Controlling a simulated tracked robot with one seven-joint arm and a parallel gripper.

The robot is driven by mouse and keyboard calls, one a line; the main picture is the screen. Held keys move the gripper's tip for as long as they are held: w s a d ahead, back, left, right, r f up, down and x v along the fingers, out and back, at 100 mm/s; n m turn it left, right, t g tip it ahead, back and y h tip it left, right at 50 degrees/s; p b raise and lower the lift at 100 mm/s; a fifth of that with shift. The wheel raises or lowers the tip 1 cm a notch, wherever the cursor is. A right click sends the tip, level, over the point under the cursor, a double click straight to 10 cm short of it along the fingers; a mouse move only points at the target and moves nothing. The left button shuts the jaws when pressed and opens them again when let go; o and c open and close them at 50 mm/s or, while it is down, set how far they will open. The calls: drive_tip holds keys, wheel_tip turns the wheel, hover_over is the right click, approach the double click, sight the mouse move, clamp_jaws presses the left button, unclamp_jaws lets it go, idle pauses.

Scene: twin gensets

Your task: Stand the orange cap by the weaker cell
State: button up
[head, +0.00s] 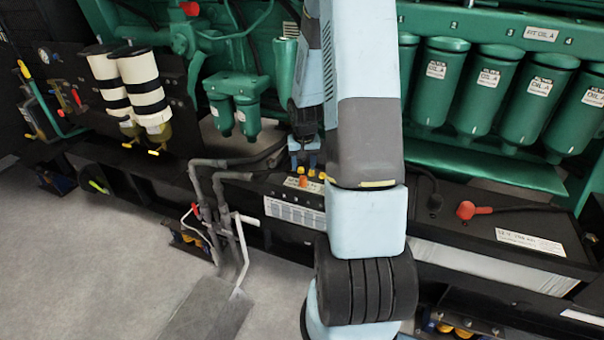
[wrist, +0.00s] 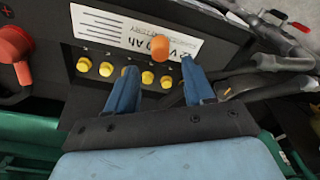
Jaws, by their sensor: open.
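The small orange cap (wrist: 161,71) stands on the black top of a battery (wrist: 62,30), beside its white label. It sits next to the end of a row of yellow cell caps (wrist: 106,69) that runs left to right in the wrist view. My gripper (wrist: 157,66) is open, with its two blue fingers apart and the orange cap showing between their tips. In the head view my gripper (head: 306,160) is just above the battery, and the orange cap (head: 303,182) shows below it. Parts of the battery are hidden behind my arm.
A red terminal cover (wrist: 14,46) and dark cables (wrist: 250,80) flank the row. A second battery (head: 545,222) with a red terminal cover (head: 475,209) stands at the right. Green oil filters (head: 487,88) and grey hoses (head: 200,185) are close by.

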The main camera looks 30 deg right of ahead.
drive_tip(key=s+a+r+n+t, duration=0.1)
drive_tip(key=s+a+r, duration=0.15)
drive_tip(key=r, duration=0.55)
drive_tip(key=s+a+r, duration=0.1)
drive_tip(key=a+r, duration=0.2)
drive_tip(key=r, duration=0.5)
drive_tip(key=s+a+r+n+t, duration=0.1)
drive_tip(key=s+a+r+n, duration=0.1)
drive_tip(key=s+a+r, duration=0.4)
drive_tip(key=s+a+r+n+t, duration=0.1)
drive_tip(key=s+a+r+t, duration=0.1)
drive_tip(key=s+a+r, duration=0.5)
drive_tip(key=s+r, duration=0.5)
drive_tip(key=s, duration=0.3)
drive_tip(key=shift+a+n+y, duration=0.15)
drive_tip(key=shift+n+y, duration=0.15)
drive_tip(key=shift+n, duration=0.1)
drive_tip(key=shift+s, duration=0.1)
